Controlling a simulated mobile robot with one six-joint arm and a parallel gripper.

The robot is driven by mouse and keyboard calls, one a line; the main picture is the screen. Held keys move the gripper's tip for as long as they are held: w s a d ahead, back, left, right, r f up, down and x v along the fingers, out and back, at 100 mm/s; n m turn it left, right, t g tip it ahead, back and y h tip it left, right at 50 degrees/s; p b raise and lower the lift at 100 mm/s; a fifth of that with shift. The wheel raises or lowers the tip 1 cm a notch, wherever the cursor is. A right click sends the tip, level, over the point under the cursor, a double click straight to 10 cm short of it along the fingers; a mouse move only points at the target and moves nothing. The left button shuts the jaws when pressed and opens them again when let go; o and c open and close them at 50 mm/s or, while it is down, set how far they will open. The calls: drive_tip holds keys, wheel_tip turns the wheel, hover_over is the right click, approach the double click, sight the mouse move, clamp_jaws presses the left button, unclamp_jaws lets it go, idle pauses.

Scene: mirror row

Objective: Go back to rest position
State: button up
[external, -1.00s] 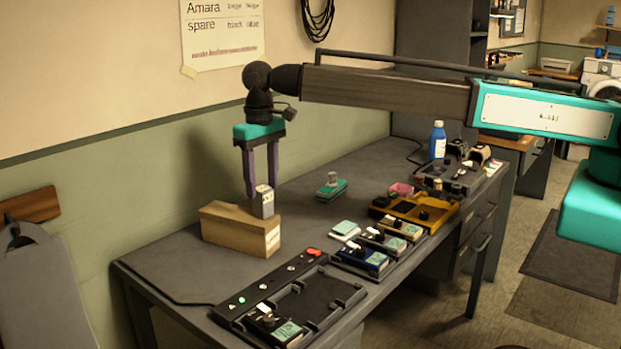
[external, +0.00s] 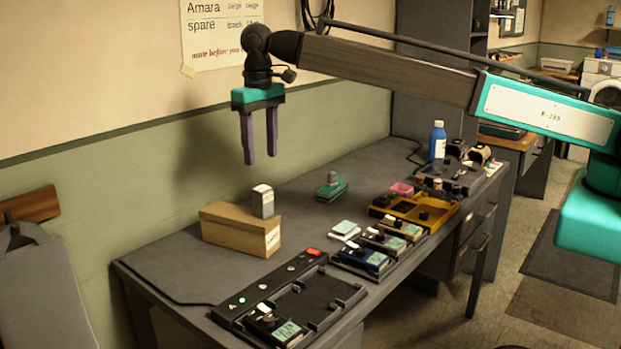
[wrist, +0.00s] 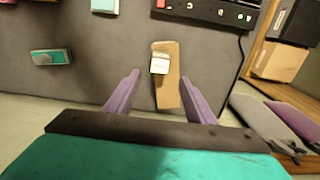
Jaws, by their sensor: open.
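My gripper (external: 260,161) is open and empty, with its two purple fingers pointing down. It hangs in the air above the back left part of the desk. Below it, a small grey block with a white top (external: 263,201) stands upright on a brown cardboard box (external: 230,229). In the wrist view the small block (wrist: 160,64) and the box (wrist: 168,92) show beyond the fingers (wrist: 160,98), apart from them.
The grey desk (external: 190,277) holds a black tray (external: 300,302) in front, a yellow tray (external: 425,212), several small devices, a green device (external: 331,188) and a blue bottle (external: 437,141). The wall is close behind my gripper.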

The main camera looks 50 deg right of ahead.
sight(262, 188)
drive_tip(key=shift+f, duration=0.1)
idle(0.4)
drive_tip(key=shift+f+p, duration=1.55)
drive_tip(key=shift+f, duration=3.65)
drive_tip(key=shift+r, duration=0.1)
drive_tip(key=shift+r+b, duration=1.3)
drive_tip(key=shift+r, duration=3)
drive_tip(key=shift+f, duration=0.15)
drive_tip(key=shift+f+p, duration=1.5)
drive_tip(key=shift+f, duration=3.4)
